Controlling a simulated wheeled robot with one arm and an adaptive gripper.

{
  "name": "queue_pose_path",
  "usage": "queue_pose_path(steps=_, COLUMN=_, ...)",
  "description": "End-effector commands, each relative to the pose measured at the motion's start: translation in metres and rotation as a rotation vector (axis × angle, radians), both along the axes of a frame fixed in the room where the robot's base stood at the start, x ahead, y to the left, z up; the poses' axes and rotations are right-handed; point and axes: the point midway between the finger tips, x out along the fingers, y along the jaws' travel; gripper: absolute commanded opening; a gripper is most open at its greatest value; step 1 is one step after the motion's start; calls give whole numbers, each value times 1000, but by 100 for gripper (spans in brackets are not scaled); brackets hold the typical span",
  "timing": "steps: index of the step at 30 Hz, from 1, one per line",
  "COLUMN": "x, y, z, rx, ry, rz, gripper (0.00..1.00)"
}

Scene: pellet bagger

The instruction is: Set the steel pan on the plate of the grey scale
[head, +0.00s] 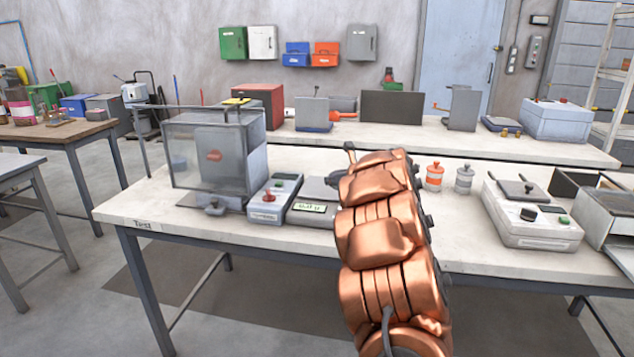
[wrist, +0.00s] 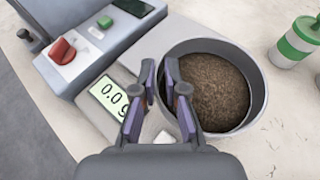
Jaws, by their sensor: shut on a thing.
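The steel pan (wrist: 258,84) is a round, upright grey pan filled with brown pellets, seen in the wrist view. My gripper (wrist: 162,74) is shut on the pan's left rim. The grey scale (wrist: 92,124) lies left of and partly under the pan in that view, and its display reads 0.0 g. In the head view the grey scale (head: 304,214) stands on the bench, partly behind my copper arm, which hides my gripper and most of the pan.
A control box with a red knob (head: 268,198) stands directly left of the scale, beside a clear-walled cabinet (head: 205,150). A green-and-white canister (wrist: 298,42) stands right of the pan. Orange (head: 434,176) and grey (head: 464,180) canisters and another device (head: 530,215) stand further right.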

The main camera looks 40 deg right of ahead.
Motion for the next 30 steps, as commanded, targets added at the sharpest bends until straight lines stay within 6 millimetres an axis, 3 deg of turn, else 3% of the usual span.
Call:
queue_pose_path(steps=16, x=74, y=-12, z=-6, rx=1, ry=1, rz=2, gripper=0)
queue_pose_path(steps=24, x=87, y=-15, z=-9, rx=0, ry=1, rz=-2, gripper=0)
queue_pose_path(steps=30, x=87, y=-15, z=-33, rx=3, ry=2, rz=-2, gripper=0)
